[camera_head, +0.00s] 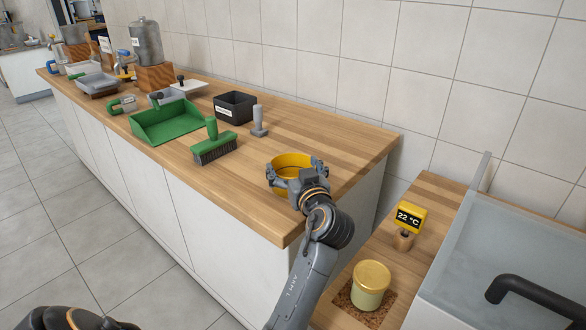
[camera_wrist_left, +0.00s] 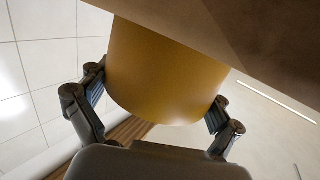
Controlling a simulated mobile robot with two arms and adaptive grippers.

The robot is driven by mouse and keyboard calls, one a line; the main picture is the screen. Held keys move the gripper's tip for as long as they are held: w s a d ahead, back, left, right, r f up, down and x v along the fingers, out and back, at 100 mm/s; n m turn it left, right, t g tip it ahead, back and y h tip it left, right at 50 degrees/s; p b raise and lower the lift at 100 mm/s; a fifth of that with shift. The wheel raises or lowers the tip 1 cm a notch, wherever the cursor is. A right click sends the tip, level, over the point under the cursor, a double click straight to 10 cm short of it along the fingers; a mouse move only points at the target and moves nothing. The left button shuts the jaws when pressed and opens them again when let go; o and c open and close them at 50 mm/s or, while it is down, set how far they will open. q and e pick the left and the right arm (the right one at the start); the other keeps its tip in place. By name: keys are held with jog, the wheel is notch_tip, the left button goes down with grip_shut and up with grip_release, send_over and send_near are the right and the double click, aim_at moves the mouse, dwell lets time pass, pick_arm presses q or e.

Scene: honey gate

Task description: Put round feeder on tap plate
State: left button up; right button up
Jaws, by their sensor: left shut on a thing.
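The round feeder looks like a yellow open-topped ring or tub (camera_head: 291,160) at the near right part of the wooden counter. My left gripper (camera_head: 297,174) is shut on it, with one finger on each side. In the left wrist view the yellow curved wall (camera_wrist_left: 165,75) fills the space between the two fingers (camera_wrist_left: 158,115). The feeder is at or just above the counter top; I cannot tell if it touches. A pale flat plate (camera_head: 188,88) lies near the steel tank (camera_head: 147,42); I cannot tell if it is the tap plate. My right gripper is out of view.
On the counter (camera_head: 300,125) stand a green dustpan (camera_head: 167,122), a green brush (camera_head: 213,146), a black bin (camera_head: 235,107) and a grey-handled tool (camera_head: 259,122). The counter behind the feeder is clear.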

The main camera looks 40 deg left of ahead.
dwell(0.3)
pick_arm(q)
jog(key=o, duration=0.8)
jog(key=shift+f, duration=0.1)
jog(key=shift+o, duration=0.3)
